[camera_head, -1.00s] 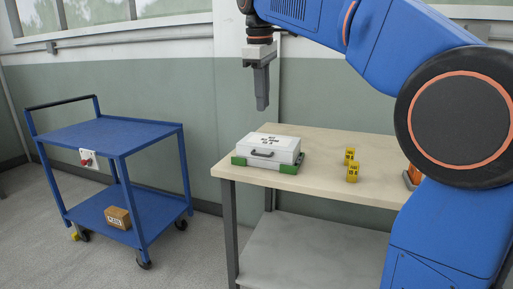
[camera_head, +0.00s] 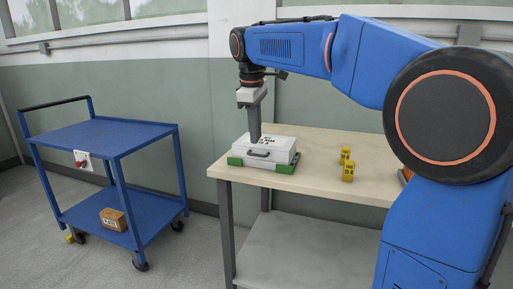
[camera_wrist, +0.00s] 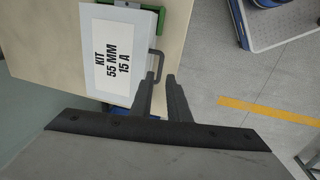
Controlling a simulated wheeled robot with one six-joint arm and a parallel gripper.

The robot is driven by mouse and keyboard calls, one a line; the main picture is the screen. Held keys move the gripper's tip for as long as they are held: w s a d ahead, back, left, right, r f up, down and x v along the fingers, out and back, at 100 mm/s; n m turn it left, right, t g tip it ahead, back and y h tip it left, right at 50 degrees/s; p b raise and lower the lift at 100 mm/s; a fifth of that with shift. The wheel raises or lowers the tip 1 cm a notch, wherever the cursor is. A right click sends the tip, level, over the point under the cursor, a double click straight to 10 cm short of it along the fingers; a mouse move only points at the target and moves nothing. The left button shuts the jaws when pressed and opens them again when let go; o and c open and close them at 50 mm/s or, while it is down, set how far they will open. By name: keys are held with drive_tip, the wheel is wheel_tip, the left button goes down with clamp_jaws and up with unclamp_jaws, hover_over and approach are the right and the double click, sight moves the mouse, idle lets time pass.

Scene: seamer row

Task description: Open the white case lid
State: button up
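The white case (camera_head: 282,147) sits on the wooden table with its lid (camera_head: 280,142) shut. A dark handle (camera_head: 258,155) is on its front side. In the wrist view, the lid (camera_wrist: 143,22) bears a label reading "KIT 55 MM 15 A", and the handle (camera_wrist: 157,65) sticks out from the case edge. My gripper (camera_head: 255,141) points down over the case, its tips close to the lid near the handle side. I cannot tell whether a finger touches the case.
Green corner pieces (camera_head: 235,161) sit at the case's lower corners. Yellow blocks (camera_head: 347,172) stand on the table (camera_head: 315,182) to the right. A blue trolley (camera_head: 110,135) stands to the left with a brown box (camera_head: 113,219) on its lower shelf. Floor between trolley and table is clear.

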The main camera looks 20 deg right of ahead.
sight(264, 148)
drive_tip(key=shift+w+d+f, duration=0.1)
drive_tip(key=shift+w+f, duration=0.05)
drive_tip(key=shift+f, duration=0.75)
drive_tip(key=shift+w+d+f, duration=0.1)
drive_tip(key=shift+f, duration=0.85)
drive_tip(key=shift+w+d+f, duration=0.1)
drive_tip(key=shift+w+f, duration=0.05)
drive_tip(key=shift+f, duration=0.75)
clamp_jaws()
